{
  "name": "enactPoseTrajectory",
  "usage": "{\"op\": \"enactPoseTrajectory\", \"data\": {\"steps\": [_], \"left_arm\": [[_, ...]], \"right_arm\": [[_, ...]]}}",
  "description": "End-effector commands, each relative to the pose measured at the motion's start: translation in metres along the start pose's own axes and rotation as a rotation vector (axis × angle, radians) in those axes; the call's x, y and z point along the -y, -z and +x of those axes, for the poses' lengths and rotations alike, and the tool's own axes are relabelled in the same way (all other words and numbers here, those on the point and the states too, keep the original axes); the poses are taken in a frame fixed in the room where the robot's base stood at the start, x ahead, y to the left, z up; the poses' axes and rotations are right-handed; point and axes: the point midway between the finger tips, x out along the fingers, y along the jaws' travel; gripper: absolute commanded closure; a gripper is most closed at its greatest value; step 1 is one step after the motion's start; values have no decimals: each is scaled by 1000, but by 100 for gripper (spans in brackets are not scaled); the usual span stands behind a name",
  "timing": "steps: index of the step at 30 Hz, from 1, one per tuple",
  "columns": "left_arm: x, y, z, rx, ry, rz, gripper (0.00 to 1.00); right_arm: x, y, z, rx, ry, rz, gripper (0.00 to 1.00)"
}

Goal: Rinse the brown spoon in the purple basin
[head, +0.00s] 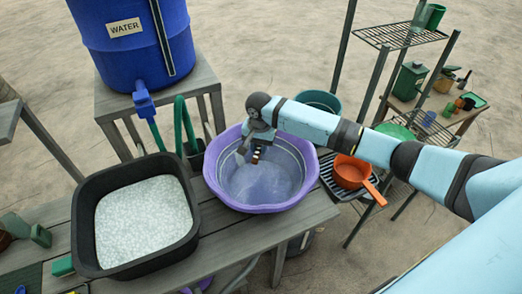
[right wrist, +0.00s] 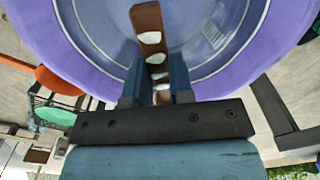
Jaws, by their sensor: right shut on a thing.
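The purple basin (head: 222,187) stands on the grey wooden table, with what looks like water inside. My right gripper (head: 258,152) is above the basin's inside, near its far side, pointing down. In the right wrist view the gripper (right wrist: 156,78) is shut on the brown spoon (right wrist: 151,24), which has whitish patches on it. The spoon reaches out from the fingers over the basin (right wrist: 70,40); whether its far end touches the water cannot be told. In the head view the spoon is mostly hidden by the gripper. My left gripper is not in view.
A black tub (head: 84,228) with pale, speckled contents stands left of the basin. A blue water barrel (head: 125,50) with a tap stands behind it. An orange pan (head: 352,172) sits on a rack to the right. Green hoses (head: 186,125) hang behind the basin.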

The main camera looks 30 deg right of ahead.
Motion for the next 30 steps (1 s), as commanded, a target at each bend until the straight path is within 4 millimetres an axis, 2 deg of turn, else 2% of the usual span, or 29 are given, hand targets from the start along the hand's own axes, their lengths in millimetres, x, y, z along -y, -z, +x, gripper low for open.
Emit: {"op": "enactPoseTrajectory", "data": {"steps": [1, 3, 11, 26, 30], "left_arm": [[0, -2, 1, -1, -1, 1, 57], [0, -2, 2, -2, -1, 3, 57], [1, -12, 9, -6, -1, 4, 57], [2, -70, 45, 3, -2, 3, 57], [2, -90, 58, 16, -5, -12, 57]], "right_arm": [[0, 5, 10, 2, -5, 35, 100], [0, 9, 17, 0, -8, 63, 100], [-1, 11, 32, -2, -8, 76, 100], [-1, 11, 85, -2, -8, 73, 100], [-1, 11, 105, -2, -8, 74, 100]]}}
